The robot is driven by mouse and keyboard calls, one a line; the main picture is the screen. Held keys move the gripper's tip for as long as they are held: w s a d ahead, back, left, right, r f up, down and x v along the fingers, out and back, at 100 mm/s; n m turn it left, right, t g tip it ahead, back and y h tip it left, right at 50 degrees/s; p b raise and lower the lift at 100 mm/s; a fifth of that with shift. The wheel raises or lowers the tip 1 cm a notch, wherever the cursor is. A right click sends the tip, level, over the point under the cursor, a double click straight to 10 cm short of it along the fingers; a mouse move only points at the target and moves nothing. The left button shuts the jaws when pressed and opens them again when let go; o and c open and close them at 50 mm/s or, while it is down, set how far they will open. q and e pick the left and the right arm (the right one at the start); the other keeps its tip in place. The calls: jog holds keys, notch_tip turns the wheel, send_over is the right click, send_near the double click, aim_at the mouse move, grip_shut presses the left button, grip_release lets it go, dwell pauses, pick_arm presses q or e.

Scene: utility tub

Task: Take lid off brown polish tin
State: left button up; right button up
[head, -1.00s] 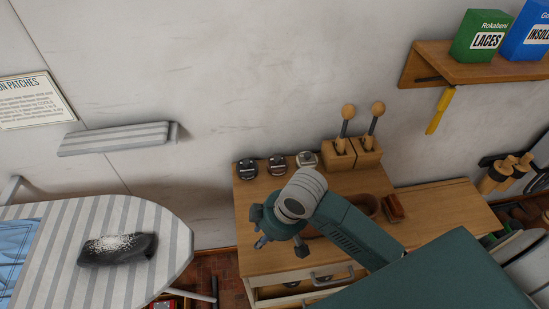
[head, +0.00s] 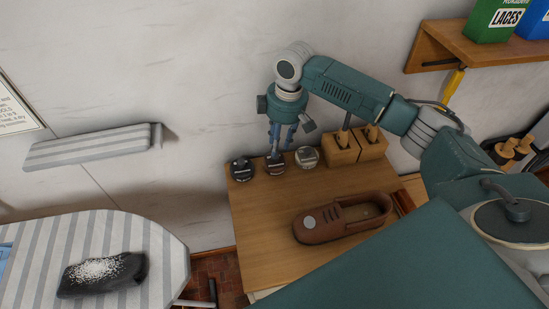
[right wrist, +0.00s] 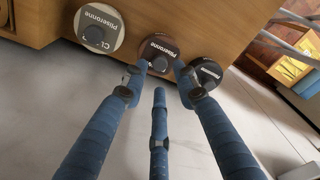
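The brown polish tin (head: 275,165) stands on the wooden worktop, in the middle of a row of three tins. Its round lid with a dark knob also shows in the right wrist view (right wrist: 160,50). My right gripper (head: 279,148) is just above this tin, pointing down. In the right wrist view its blue fingers (right wrist: 158,80) are spread, with two tips at either side of the lid's near edge and the third further back. Nothing is held; whether a tip touches the lid I cannot tell. My left gripper is not in view.
A black tin (head: 242,170) and a pale-lidded tin (head: 306,157) stand close on either side. Wooden brush holders (head: 341,150) are to the right. A brown shoe (head: 340,218) lies in front. The worktop's (head: 262,222) left front is clear. A wall shelf (head: 440,48) is at upper right.

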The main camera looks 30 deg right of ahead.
jog(key=shift+w+a+f+p, duration=0.15)
jog(key=shift+f+p, duration=0.3)
jog(key=shift+f, duration=1.05)
jog(key=shift+w+a+f+p, duration=0.1)
jog(key=shift+w+f+p, duration=0.25)
jog(key=shift+f, duration=1.15)
jog(key=shift+s, duration=0.15)
jog(key=c, duration=0.6)
